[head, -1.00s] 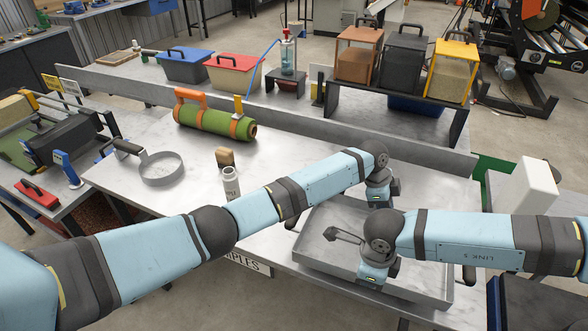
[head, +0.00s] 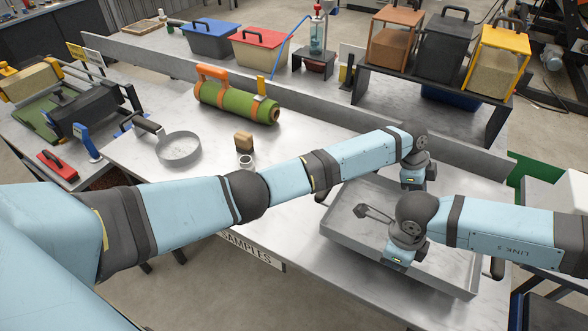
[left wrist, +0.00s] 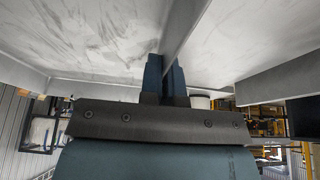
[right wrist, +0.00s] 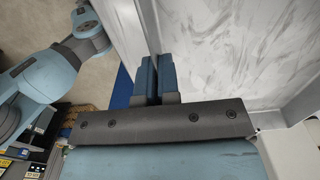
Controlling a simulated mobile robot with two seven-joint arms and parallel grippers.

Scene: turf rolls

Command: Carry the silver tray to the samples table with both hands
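The silver tray (head: 340,240) is a shallow metal tray at the right part of the samples table (head: 215,215), overlapping its front edge in the head view. I cannot tell whether it rests on the tabletop or hangs just above. My left gripper (left wrist: 166,78) has its fingers closed on either side of a tray wall. My right gripper (right wrist: 156,80) is also closed around a tray wall. In the head view the tips of both grippers are hidden behind my wrists. A dark, trowel-like piece (head: 372,212) shows within the tray.
A low metal rail (head: 200,68) runs along the table's back.

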